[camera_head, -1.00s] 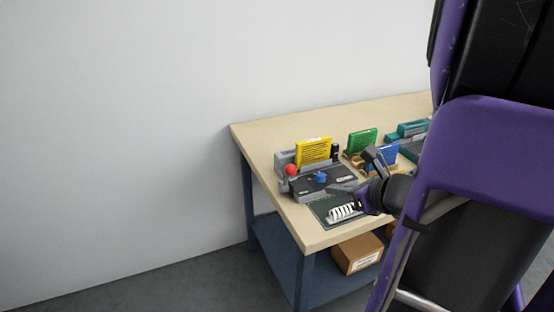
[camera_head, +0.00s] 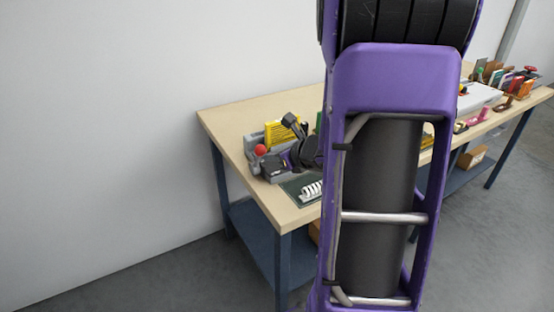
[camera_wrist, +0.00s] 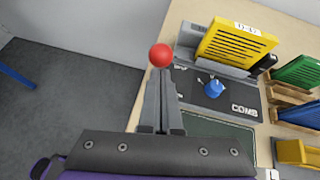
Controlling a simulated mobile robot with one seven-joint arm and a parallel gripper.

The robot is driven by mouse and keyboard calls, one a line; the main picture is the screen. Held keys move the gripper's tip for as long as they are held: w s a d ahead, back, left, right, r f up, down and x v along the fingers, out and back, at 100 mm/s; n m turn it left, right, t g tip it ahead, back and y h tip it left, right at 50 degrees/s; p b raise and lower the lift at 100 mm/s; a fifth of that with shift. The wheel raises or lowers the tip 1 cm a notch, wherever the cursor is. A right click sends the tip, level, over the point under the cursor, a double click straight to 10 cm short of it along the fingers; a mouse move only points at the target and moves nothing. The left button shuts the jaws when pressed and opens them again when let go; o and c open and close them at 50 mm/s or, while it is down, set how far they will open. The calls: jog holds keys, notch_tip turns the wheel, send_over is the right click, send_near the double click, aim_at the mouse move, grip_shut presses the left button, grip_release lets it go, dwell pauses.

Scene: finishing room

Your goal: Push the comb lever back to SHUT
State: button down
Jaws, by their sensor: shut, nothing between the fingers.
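The comb machine is a dark grey unit with the label COMB (camera_wrist: 243,110) and a blue knob (camera_wrist: 213,88) on its top. A red ball knob (camera_wrist: 160,55), which looks like the comb lever's end, is at its left side; the lever's shaft is hidden. The red ball also shows in the head view (camera_head: 261,150). My gripper (camera_wrist: 158,78) is shut and empty, its fingertips just below the red ball in the wrist picture. Whether they touch it I cannot tell. In the head view my wrist covers much of the machine.
Green (camera_wrist: 300,70) and blue (camera_wrist: 302,114) blocks are to the right. A white spiral comb (camera_head: 312,190) lies on a dark mat at the table's front. Left of the table (camera_head: 225,117) is open floor and a wall.

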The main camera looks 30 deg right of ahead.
jog(key=shift+r, duration=0.1)
jog(key=shift+w+r+g+p, duration=0.3)
jog(key=shift+p, duration=0.55)
jog(key=shift+w, duration=0.1)
jog(key=shift+w+r+g+p, duration=0.2)
jog(key=shift+r+g+p, duration=0.1)
jog(key=shift+p, duration=0.4)
jog(key=shift+w+a+r+p, duration=0.1)
jog(key=shift+w+r+p, duration=0.3)
jog(key=shift+p, duration=0.35)
jog(key=w+r, duration=0.1)
jog(key=w, duration=0.8)
jog(key=shift+w+p, duration=0.25)
jog(key=shift+p, duration=0.15)
jog(key=shift+a+r, duration=0.1)
jog(key=shift+r, duration=0.1)
